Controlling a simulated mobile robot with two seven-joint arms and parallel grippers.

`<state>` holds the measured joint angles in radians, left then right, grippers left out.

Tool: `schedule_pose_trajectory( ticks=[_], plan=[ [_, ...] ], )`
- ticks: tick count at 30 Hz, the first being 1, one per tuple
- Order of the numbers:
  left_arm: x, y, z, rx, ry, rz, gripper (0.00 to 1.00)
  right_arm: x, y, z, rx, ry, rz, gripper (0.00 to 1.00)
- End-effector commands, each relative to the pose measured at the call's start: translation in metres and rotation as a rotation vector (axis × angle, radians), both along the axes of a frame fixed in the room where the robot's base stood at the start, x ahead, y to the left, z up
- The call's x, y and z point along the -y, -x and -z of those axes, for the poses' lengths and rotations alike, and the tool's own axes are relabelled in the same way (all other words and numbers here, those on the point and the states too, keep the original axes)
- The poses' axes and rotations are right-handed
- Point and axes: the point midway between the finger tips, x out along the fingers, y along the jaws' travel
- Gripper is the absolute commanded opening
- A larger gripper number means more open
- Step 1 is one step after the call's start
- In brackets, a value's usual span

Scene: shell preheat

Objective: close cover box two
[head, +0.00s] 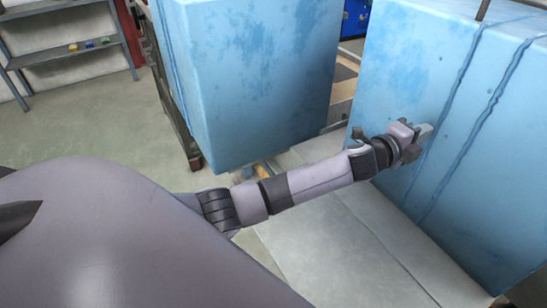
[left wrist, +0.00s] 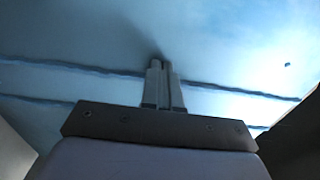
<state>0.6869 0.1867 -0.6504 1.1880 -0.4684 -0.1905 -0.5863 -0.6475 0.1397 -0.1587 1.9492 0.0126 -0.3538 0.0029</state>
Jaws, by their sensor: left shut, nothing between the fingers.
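Two large light-blue box-shaped covers stand in the head view. One cover (head: 255,75) is at the middle, and the other (head: 440,80) is at the right with dark wavy lines down its face. I cannot tell which is cover box two. My left gripper (head: 426,131) is at the face of the right cover, its fingers shut and empty. The left wrist view shows the two fingers (left wrist: 163,68) together, with their tips at or very near the blue surface (left wrist: 80,45); contact is not certain. My right gripper is not in view.
A grey metal shelf (head: 70,55) with small colored items stands at the back left. Pale flat panels (head: 340,240) lie below the covers. A narrow gap separates the two covers. The floor (head: 90,120) at the left is open.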

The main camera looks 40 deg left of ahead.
Motion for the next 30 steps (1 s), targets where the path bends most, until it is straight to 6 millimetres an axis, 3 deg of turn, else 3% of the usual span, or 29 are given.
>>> schedule_pose_trajectory(
  ticks=[30],
  plan=[
    [0.0011, -0.0053, -0.006, 0.007, 0.006, 0.0, 0.0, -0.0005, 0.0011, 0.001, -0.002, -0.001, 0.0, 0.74]
  ],
)
